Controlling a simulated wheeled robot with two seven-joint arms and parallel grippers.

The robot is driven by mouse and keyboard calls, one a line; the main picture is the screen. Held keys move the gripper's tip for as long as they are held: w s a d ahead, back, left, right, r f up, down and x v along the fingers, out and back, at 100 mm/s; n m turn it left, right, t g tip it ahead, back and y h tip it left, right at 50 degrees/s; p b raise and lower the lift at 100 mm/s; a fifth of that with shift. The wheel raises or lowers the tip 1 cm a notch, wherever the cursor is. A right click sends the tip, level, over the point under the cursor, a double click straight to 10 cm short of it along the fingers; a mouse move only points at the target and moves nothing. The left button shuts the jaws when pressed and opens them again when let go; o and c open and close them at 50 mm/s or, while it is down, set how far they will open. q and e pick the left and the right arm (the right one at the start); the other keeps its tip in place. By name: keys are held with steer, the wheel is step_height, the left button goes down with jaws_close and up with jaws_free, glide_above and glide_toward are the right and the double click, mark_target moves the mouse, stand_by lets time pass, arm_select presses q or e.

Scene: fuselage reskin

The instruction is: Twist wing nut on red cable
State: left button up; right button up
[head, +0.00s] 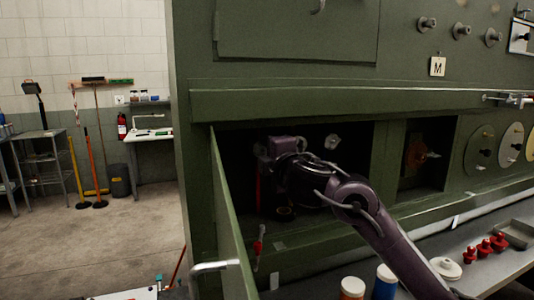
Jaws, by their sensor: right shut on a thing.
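My right gripper (268,150) reaches into the dark open compartment (350,160) in the green panel. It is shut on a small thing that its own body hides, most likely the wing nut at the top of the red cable. A thin red strip, likely the red cable (258,188), hangs just below the gripper. A light-coloured wing-shaped knob (332,141) sits on the compartment's back wall, right of the gripper and apart from it. My left gripper is not in view.
The green door (228,225) stands open at the compartment's left, with a metal handle (215,266). A red-tipped item (258,247) hangs near its edge. Bottles (385,281), red knobs (484,248) and a tray (516,233) are on the bench at lower right.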

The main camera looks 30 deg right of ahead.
steer(key=shift+f, duration=0.1)
stand_by(0.4)
steer(key=o, duration=1)
steer(key=shift+s, duration=0.1)
steer(key=v, duration=0.7)
steer(key=shift+s, duration=0.4)
